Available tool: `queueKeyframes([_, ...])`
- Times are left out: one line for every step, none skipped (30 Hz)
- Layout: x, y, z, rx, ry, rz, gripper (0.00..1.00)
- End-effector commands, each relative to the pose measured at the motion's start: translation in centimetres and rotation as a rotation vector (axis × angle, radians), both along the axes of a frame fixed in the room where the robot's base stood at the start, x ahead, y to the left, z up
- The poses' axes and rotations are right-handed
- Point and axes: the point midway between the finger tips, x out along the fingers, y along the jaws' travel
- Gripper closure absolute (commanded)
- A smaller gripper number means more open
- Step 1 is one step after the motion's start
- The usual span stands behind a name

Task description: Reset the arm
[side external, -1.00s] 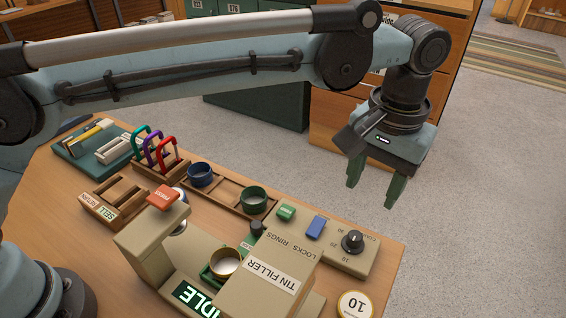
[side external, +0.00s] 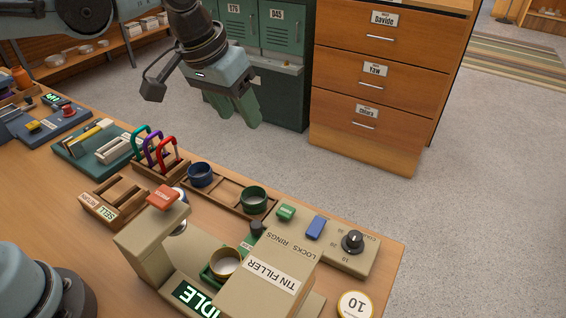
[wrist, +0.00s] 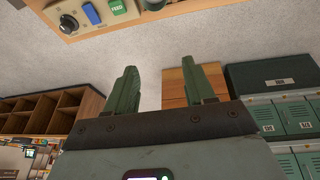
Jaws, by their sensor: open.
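My gripper (side external: 236,108) hangs in the air beyond the far edge of the wooden bench (side external: 60,214), in front of the green lockers and left of the wooden drawers. Its two green fingers are apart with nothing between them. In the wrist view my gripper (wrist: 162,92) also shows open and empty, with bare floor behind the fingertips. My arm comes in from the top left of the side view, and part of it is out of the picture.
A tin filler (side external: 262,275) stands at the bench front, with a press and dial box. Rings (side external: 254,200) sit in a wooden tray; coloured locks (side external: 165,155) stand left of it. Wooden drawers (side external: 370,85) and green lockers (side external: 270,50) stand behind. Floor at right is clear.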

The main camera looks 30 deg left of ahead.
Motion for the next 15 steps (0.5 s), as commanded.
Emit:
queueKeyframes([-0.9, 1.8, -0.3, -0.001, -0.026, 0.014, 0.46])
queueKeyframes([-1.3, 2.6, -0.5, -0.001, -0.042, 0.019, 0.46])
queueKeyframes([-1.9, 3.7, -0.8, 0.0, -0.062, 0.026, 0.46])
queueKeyframes([-2.4, 4.5, -1.0, 0.001, -0.079, 0.03, 0.46])
queueKeyframes([-2.9, 5.3, -1.3, 0.004, -0.095, 0.035, 0.46])
queueKeyframes([-3.5, 6.3, -1.7, 0.006, -0.117, 0.042, 0.46])
queueKeyframes([-4.1, 7.0, -2.1, 0.009, -0.132, 0.046, 0.46])
queueKeyframes([-4.6, 7.8, -2.4, 0.013, -0.149, 0.052, 0.46])
queueKeyframes([-5.2, 8.6, -2.9, 0.018, -0.168, 0.058, 0.46])
queueKeyframes([-5.7, 9.2, -3.3, 0.022, -0.184, 0.063, 0.46])
queueKeyframes([-6.2, 9.8, -3.8, 0.027, -0.197, 0.068, 0.46])
queueKeyframes([-6.8, 10.5, -4.3, 0.033, -0.216, 0.074, 0.46])
queueKeyframes([-7.2, 11.0, -4.7, 0.038, -0.227, 0.078, 0.46])
queueKeyframes([-7.5, 11.3, -5.0, 0.043, -0.24, 0.08, 0.46])
queueKeyframes([-7.9, 11.8, -5.4, 0.049, -0.253, 0.085, 0.46])
